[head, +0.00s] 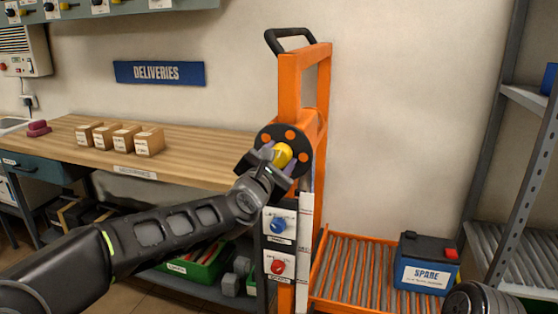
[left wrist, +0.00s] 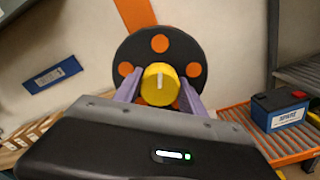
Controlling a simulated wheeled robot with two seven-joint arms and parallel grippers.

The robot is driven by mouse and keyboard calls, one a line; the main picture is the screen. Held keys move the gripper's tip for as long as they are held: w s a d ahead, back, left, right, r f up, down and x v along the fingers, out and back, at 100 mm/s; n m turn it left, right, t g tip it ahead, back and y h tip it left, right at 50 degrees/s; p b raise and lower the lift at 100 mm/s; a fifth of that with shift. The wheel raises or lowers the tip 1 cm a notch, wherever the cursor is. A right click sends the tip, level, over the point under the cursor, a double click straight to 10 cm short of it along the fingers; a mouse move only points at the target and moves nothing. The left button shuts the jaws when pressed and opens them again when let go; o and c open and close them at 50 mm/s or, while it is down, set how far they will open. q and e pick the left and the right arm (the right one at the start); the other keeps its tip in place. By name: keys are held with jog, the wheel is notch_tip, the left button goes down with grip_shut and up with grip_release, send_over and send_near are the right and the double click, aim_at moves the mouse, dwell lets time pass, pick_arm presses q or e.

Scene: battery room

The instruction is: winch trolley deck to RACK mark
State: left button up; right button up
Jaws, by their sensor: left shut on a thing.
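The orange winch trolley (head: 290,95) stands against the wall in the head view. Its black winch wheel with orange dots (head: 268,135) carries a yellow knob (head: 282,155). My left gripper (head: 277,163) is shut on the yellow knob, which also shows between its fingers in the left wrist view (left wrist: 160,85). The roller deck (head: 350,268) sits low at the trolley's right side, with a blue SPARE battery (head: 427,262) on it. A white strip (head: 304,240) runs down the mast; its marks are mostly hidden or too small to read.
A wooden bench (head: 190,165) with several small boxes (head: 148,142) stands left, under the DELIVERIES sign (head: 160,73). A panel with a blue knob (head: 280,224) and a red knob (head: 278,266) is below the wheel. A grey rack (head: 500,262) stands right of the deck.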

pick_arm(q)
jog(key=m, duration=0.3)
jog(key=shift+m, duration=0.4)
jog(key=m, duration=0.4)
jog(key=shift+m, duration=0.3)
jog(key=m, duration=0.4)
jog(key=shift+p, duration=0.3)
jog(key=m+p, duration=0.1)
jog(key=m, duration=0.4)
jog(key=shift+d+f, duration=0.1)
jog(key=m+p, duration=0.1)
jog(key=m, duration=0.3)
jog(key=shift+m, duration=0.3)
jog(key=m+p, duration=0.1)
jog(key=m, duration=0.3)
jog(key=m+p, duration=0.1)
jog(key=m, duration=0.4)
jog(key=shift+f+m+p, duration=0.1)
jog(key=shift+m+p, duration=0.2)
jog(key=shift+m, duration=1.9)
jog(key=shift+p, duration=0.3)
